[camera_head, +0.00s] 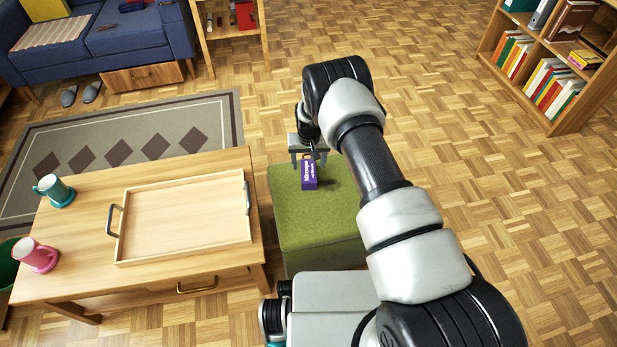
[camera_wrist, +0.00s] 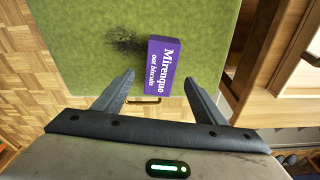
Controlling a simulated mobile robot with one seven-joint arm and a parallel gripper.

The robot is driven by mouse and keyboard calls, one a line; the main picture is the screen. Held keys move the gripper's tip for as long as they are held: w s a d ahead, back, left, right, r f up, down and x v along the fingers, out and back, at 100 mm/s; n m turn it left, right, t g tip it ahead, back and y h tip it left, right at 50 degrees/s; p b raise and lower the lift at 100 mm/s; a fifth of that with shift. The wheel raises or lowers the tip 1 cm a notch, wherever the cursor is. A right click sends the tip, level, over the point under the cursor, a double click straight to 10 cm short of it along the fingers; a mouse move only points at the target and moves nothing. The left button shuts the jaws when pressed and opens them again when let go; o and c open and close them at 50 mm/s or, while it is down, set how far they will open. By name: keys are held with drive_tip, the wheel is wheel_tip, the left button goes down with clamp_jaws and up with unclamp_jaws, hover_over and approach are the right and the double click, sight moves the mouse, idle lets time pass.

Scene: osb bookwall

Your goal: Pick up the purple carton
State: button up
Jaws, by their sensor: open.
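The purple carton (camera_head: 309,175) with white lettering stands on the green ottoman (camera_head: 300,233) in the head view. In the wrist view the carton (camera_wrist: 163,67) shows its lettered face, with a dark shadow beside it on the green top (camera_wrist: 75,75). In the wrist view my gripper (camera_wrist: 158,82) is open and empty, with the carton's near end in line with the gap between the two fingers. I cannot tell whether either finger touches it.
A wooden table (camera_head: 75,270) stands left of the ottoman. It bears an empty wooden tray (camera_head: 180,215), a teal mug (camera_head: 56,191) and a pink mug (camera_head: 36,256). A bookshelf (camera_head: 560,118) stands at the far right. The floor between is clear.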

sight(308, 171)
drive_tip(key=f, duration=0.2)
drive_tip(key=f+b, duration=0.1)
drive_tip(key=f, duration=0.1)
drive_tip(key=f+b, duration=0.1)
drive_tip(key=f, duration=0.1)
drive_tip(key=shift+w+f, duration=0.2)
drive_tip(key=shift+w, duration=0.2)
drive_tip(key=c, duration=1.1)
